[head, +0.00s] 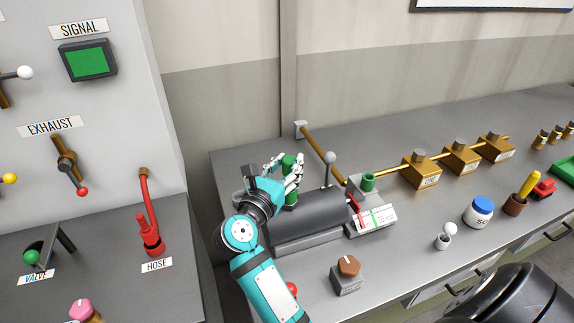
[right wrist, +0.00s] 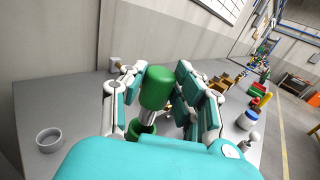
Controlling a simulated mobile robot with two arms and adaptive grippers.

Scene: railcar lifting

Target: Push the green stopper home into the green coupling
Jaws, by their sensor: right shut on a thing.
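The green stopper (head: 289,162) is held upright between the fingers of my right gripper (head: 284,178), at the back left end of the dark cylinder. In the right wrist view the stopper (right wrist: 156,88) stands between the two shut fingers. A short grey shank (right wrist: 148,116) shows under its green head. Below that is the green coupling (right wrist: 141,129), partly hidden by my gripper; its green side also shows in the head view (head: 291,199). The stopper is above the coupling with the shank visible between them. How deep the shank sits is hidden. My left gripper is not in view.
The dark cylinder (head: 308,213) with a grey-knobbed lever (head: 330,158) lies right of my gripper. Another green cup (head: 368,182) stands on a grey block. A gauge (head: 371,219) and brown knob (head: 348,266) are nearby. Brass blocks (head: 422,171) line the pipe behind.

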